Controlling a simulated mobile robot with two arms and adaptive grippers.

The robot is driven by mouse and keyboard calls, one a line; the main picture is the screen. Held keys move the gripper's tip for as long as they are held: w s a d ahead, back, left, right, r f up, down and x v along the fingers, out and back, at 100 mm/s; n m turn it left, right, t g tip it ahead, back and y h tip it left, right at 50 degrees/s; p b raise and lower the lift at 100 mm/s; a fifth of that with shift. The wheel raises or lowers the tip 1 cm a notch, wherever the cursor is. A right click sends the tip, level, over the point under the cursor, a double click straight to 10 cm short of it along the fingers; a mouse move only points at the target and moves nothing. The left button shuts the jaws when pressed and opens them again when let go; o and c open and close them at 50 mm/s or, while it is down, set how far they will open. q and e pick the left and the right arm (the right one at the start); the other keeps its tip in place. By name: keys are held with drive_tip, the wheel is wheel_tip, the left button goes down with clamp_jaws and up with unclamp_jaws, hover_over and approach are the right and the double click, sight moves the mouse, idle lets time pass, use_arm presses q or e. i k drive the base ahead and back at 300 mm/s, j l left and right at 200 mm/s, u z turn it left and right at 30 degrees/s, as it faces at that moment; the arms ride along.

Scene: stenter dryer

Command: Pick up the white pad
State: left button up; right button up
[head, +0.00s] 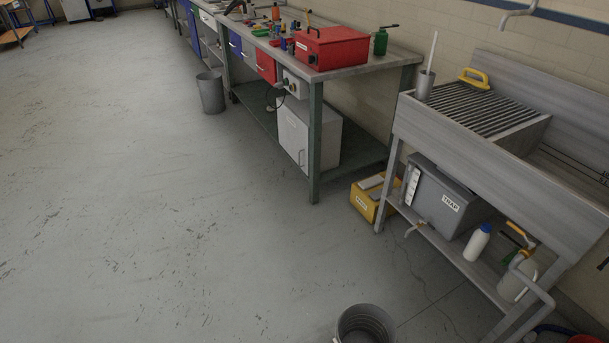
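I cannot make out a white pad for certain anywhere in the head view. A yellow-handled item (475,78) lies on the ribbed drainboard of the metal sink unit (455,132) at the right; its underside is too small to tell. A yellow box (367,203) with grey pieces on top stands on the floor between the workbench and the sink unit. Neither of my grippers is in view.
A workbench (365,68) with a red toolbox (331,47) stands along the wall. A grey tub (439,197) and a white bottle (477,243) sit on the sink's lower shelf. Bins stand on the floor (211,92) (365,325). The left floor is clear.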

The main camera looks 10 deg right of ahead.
sight(371, 181)
drive_tip(key=i+j, duration=0.3)
drive_tip(key=i, duration=0.15)
drive_tip(key=i+j, duration=0.3)
drive_tip(key=i, duration=0.15)
drive_tip(key=i+j+u, duration=0.1)
drive_tip(key=i+j, duration=0.5)
drive_tip(key=i, duration=0.35)
